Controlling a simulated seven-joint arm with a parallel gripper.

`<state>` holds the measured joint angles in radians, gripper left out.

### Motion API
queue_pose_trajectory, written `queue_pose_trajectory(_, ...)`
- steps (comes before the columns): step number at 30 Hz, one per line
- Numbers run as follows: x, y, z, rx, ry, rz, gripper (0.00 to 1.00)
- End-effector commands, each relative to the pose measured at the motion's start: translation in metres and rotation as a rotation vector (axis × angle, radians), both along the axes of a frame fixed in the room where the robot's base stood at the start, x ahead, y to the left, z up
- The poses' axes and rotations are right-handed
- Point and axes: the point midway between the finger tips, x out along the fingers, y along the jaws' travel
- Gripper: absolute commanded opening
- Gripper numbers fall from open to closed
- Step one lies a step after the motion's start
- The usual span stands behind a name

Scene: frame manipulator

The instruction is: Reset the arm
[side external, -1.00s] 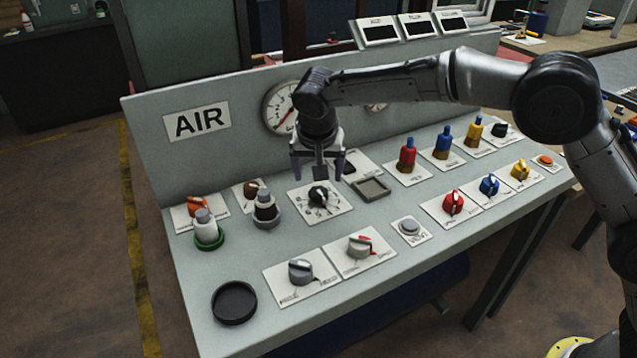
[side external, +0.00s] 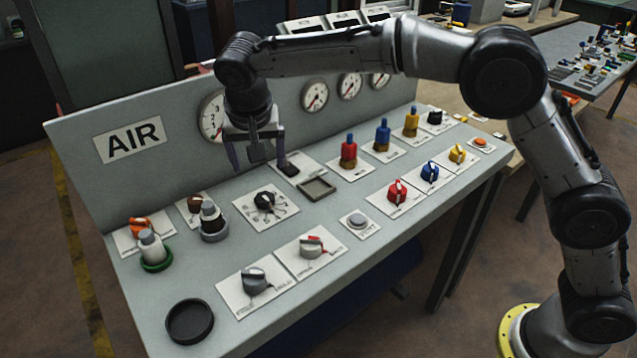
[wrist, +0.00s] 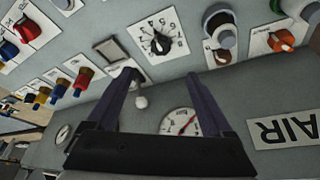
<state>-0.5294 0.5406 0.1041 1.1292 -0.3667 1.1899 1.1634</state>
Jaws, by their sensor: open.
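My gripper (side external: 256,160) is open and empty. In the side external view it hangs pointing down above the back part of the grey control panel (side external: 200,270), behind the black rotary selector knob (side external: 264,200). The selector knob also shows in the wrist view (wrist: 160,44), beyond the fingertips. A gauge (wrist: 180,122) shows between the fingers near the palm.
The upright back board carries an AIR sign (side external: 134,139) and several gauges. Red (side external: 348,152), blue (side external: 382,136) and yellow (side external: 411,121) upright valves stand on the right. A black round dish (side external: 190,321) sits at the front.

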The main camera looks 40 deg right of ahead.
Motion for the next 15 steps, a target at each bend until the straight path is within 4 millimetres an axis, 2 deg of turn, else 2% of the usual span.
queue_pose_trajectory(2,0.003,-0.01,0.01,0.009,-0.017,-0.019,0.85)
queue_pose_trajectory(5,0.004,-0.033,0.046,0.038,-0.071,-0.056,0.85)
queue_pose_trajectory(7,-0.005,-0.061,0.077,0.06,-0.107,-0.096,0.85)
queue_pose_trajectory(9,-0.023,-0.09,0.102,0.083,-0.134,-0.136,0.85)
queue_pose_trajectory(12,-0.054,-0.127,0.129,0.107,-0.158,-0.163,0.85)
queue_pose_trajectory(15,-0.091,-0.158,0.146,0.12,-0.175,-0.161,0.85)
